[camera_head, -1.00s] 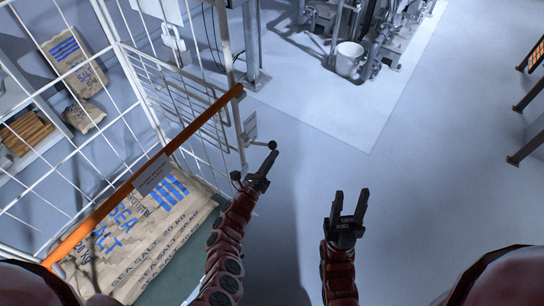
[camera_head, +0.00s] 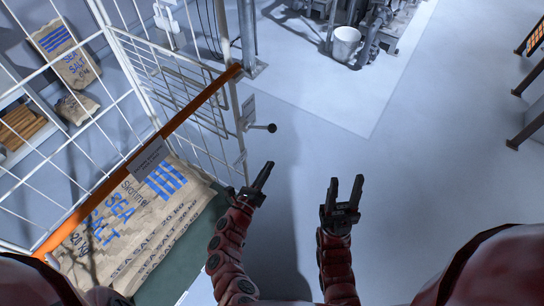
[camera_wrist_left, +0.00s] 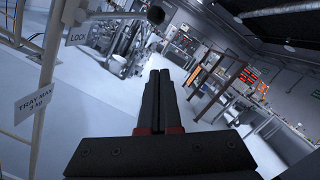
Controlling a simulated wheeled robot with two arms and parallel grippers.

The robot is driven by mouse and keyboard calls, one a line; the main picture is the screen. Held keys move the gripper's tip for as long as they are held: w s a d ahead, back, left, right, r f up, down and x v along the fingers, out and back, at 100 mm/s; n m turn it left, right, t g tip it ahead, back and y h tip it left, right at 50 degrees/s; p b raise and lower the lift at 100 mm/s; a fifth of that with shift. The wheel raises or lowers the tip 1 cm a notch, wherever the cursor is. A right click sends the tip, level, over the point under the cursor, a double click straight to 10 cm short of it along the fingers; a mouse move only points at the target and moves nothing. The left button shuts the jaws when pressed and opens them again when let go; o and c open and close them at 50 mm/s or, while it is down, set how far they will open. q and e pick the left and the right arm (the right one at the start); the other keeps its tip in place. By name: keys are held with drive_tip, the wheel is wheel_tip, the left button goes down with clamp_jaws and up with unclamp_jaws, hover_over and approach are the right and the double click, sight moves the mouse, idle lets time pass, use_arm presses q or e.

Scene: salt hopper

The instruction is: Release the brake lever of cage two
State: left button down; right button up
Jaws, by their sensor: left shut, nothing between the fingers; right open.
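The brake lever is a short thin rod with a round black knob (camera_head: 272,128), sticking out to the right from the post of the white wire cage (camera_head: 230,110). The knob also shows at the top of the left wrist view (camera_wrist_left: 155,14), near a LOCK label (camera_wrist_left: 77,36). My left gripper (camera_head: 267,167) is shut and empty, below the knob in the head view and apart from it. My right gripper (camera_head: 346,180) is open and empty, further right over bare floor. Whether the lever is locked or released cannot be told.
An orange bar (camera_head: 150,150) runs along the cage front. Sea salt sacks (camera_head: 130,220) lie inside the cage. A white bucket (camera_head: 346,42) stands by machinery at the back. A dark frame (camera_head: 530,120) is at the right. The floor between is clear.

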use_arm(q)
drive_tip(key=v, duration=0.3)
drive_tip(key=shift+w+a, duration=0.1)
drive_tip(key=shift+f, duration=0.1)
idle(0.4)
